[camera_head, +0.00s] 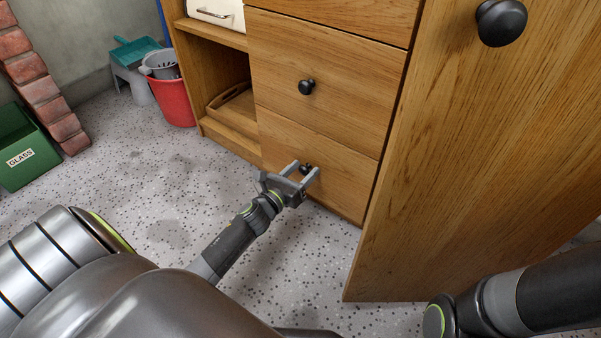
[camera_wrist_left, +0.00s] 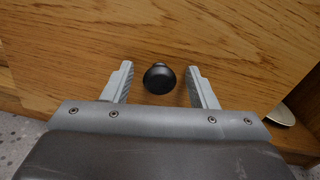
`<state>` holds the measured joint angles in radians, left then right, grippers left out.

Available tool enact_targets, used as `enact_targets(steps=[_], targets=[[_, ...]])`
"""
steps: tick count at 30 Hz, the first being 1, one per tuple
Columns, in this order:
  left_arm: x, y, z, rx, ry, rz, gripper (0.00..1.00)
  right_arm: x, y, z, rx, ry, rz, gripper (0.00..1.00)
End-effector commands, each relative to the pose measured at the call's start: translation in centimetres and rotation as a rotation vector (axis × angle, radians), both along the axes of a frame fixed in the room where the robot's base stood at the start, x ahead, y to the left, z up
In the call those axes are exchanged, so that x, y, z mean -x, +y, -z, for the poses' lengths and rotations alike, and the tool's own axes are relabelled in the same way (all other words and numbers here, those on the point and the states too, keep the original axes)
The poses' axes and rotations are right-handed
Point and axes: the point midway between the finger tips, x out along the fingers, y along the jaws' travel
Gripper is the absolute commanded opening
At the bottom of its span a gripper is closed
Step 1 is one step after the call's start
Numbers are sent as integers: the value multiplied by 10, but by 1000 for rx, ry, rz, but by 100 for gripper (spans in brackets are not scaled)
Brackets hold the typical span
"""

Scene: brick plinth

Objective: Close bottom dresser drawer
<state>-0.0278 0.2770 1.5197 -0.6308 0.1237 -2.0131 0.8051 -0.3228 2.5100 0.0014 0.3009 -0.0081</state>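The bottom dresser drawer (camera_head: 345,185) is a wooden front low on the dresser, with a round black knob (camera_wrist_left: 160,78). In the head view its face looks about in line with the drawer above; I cannot tell whether it stands slightly out. My left gripper (camera_head: 307,169) is in front of this drawer. Its two fingers are apart, one on each side of the knob, with gaps visible in the left wrist view (camera_wrist_left: 160,68). The gripper is open and holds nothing. My right arm shows at the lower right, but its gripper is out of view.
A middle drawer (camera_head: 335,70) with a black knob is above. A wooden door (camera_head: 480,150) stands open at the right. A red bucket (camera_head: 172,103), a green glass bin (camera_head: 28,150) and a brick column (camera_head: 45,90) are left. Speckled floor before the dresser is clear.

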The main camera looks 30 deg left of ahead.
Motion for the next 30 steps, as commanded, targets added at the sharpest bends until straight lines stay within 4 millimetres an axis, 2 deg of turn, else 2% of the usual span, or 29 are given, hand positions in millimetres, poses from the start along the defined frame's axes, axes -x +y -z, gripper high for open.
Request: enact_targets(steps=[7,11,14,20,30], targets=[[1,0,0,0,0,1,52,0,0,0,0,0,0,36],[9,0,1,0,1,1,52,0,0,0,1,0,0,36],[22,2,2,0,2,1,52,0,0,1,2,-1,2,36],[62,5,3,0,3,2,52,0,1,5,4,1,4,36],[128,10,5,1,2,2,52,1,1,26,-6,0,-15,36]])
